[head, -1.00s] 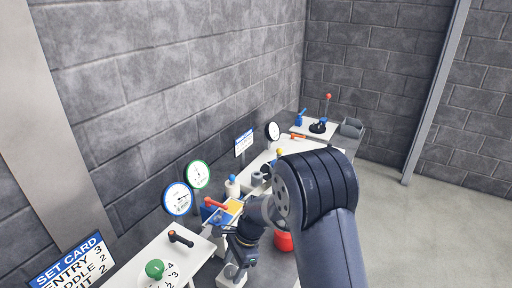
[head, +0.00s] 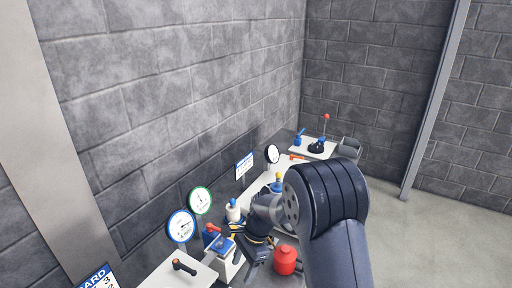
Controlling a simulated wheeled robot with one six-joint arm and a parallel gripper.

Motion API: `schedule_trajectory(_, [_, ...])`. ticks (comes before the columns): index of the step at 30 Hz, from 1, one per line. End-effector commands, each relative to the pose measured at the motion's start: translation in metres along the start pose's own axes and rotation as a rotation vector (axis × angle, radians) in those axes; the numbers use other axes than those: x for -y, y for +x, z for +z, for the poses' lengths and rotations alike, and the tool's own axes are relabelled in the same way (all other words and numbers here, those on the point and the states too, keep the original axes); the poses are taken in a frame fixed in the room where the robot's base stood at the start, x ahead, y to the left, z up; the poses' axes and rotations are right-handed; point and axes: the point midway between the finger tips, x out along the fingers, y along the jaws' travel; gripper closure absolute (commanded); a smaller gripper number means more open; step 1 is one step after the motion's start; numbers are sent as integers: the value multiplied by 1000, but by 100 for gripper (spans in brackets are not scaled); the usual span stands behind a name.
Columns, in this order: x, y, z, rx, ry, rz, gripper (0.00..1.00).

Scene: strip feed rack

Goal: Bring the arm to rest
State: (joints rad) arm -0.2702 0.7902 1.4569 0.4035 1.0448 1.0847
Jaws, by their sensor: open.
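My arm rises from the bottom right of the head view, with its large dark elbow in front of the bench. The forearm reaches left and the wrist bends down. My gripper (head: 254,266) hangs at the wrist's end, small and dark, beside a white block with a blue top (head: 224,247). It is open, and I see nothing held between its jaws. I cannot tell whether it touches anything.
Two round gauges, blue-rimmed (head: 181,226) and green-rimmed (head: 200,200), stand along the wall. A black-rimmed gauge (head: 272,154) and a grey bin (head: 348,148) are farther back. Open floor (head: 425,230) lies right.

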Motion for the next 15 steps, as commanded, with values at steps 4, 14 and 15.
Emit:
schedule_trajectory(4, [-2,8,3,-24,111,-31,42])
schedule_trajectory(14, [-5,22,8,-65,357,-111,42])
schedule_trajectory(15, [-5,24,8,-68,382,-120,42])
